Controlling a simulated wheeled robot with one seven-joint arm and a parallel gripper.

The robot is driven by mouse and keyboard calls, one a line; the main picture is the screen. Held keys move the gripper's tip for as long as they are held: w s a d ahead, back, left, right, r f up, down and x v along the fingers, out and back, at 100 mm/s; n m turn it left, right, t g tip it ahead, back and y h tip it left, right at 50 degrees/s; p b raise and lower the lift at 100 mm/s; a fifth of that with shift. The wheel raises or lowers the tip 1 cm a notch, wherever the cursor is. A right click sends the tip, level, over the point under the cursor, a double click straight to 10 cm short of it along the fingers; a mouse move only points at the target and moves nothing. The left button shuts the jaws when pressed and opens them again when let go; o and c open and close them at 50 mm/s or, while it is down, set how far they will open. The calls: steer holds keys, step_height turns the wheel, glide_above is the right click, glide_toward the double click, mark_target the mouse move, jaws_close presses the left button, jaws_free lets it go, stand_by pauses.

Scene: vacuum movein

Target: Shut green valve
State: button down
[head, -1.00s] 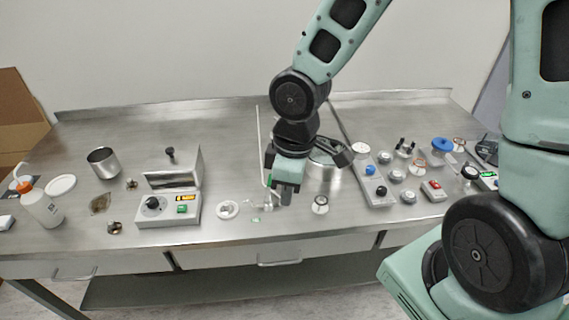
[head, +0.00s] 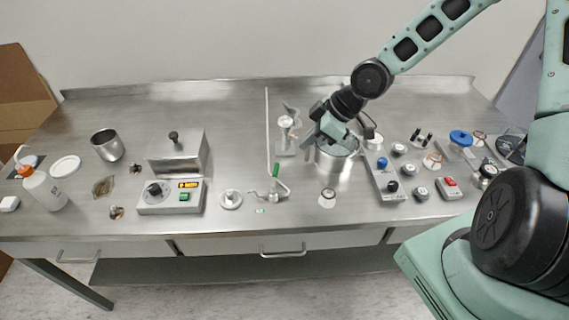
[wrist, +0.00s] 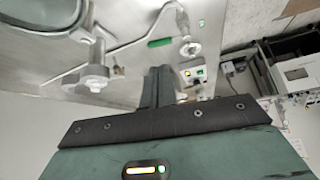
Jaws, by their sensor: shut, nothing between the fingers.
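The green valve handle (head: 276,169) stands out on the slim glass and metal fitting (head: 268,194) near the middle of the bench. A small green label (head: 260,211) lies in front of it. In the wrist view a green bar (wrist: 160,42), apparently this handle, shows beyond my fingers. My gripper (head: 311,148) is to the right of and behind the valve, above the bench by the steel pot, apart from the handle. Its fingers (wrist: 157,86) are shut and empty in the wrist view.
A steel pot (head: 338,160) stands under my gripper. A white-topped stand (head: 286,132) is behind the valve, and a thin upright rod (head: 267,125) rises beside it. A hotplate (head: 170,196) stands further left; the front bench edge is close.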

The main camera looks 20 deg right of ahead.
mark_target(275, 169)
steer(key=x, duration=1)
steer(key=shift+w+a+f, duration=0.15)
steer(key=shift+f, duration=0.15)
steer(key=shift+w+a+f+b, duration=0.35)
steer(key=shift+a+b, duration=0.15)
steer(key=shift+b, duration=0.1)
steer(key=shift+a+r, duration=0.1)
steer(key=shift+r, duration=0.05)
steer(key=shift+s, duration=0.15)
